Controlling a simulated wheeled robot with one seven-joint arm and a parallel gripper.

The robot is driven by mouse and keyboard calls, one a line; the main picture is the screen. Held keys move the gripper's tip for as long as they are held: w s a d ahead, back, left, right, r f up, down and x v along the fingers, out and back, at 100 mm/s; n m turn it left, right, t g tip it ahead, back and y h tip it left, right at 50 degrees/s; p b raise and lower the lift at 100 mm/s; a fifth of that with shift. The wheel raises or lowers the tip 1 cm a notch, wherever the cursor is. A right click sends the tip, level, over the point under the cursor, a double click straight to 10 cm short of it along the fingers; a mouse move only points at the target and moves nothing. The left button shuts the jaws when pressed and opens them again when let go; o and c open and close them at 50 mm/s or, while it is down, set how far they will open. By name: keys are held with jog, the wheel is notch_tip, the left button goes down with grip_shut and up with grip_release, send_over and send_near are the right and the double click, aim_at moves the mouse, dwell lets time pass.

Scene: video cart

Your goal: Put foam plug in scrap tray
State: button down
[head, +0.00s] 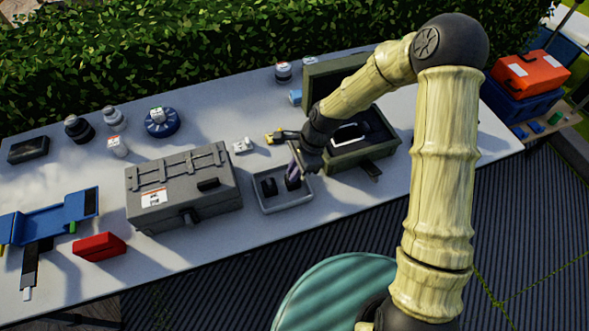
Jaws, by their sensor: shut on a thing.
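A shallow grey tray (283,207), which looks like the scrap tray, sits on the table between the grey hard case and the open olive case. My gripper (294,176) points down over the tray's right part, low and close to it. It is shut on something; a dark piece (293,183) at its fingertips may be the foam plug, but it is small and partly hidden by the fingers. Another dark piece (269,187) shows in the tray's left part. Whether the piece at my fingertips touches the tray floor I cannot tell.
A grey hard case (180,187) stands left of the tray. An open olive case (345,155) with dark lining lies behind my forearm. A yellow and black item (281,136) and a small white item (243,145) lie behind the tray. A red box (99,246) sits front left.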

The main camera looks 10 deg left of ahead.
jog(key=shift+d, duration=0.1)
jog(key=c, duration=1.9)
grip_release()
jog(key=shift+w+f, duration=0.1)
jog(key=o, duration=0.4)
jog(key=shift+o, duration=0.2)
jog(key=v, duration=1.2)
jog(key=shift+d, duration=0.1)
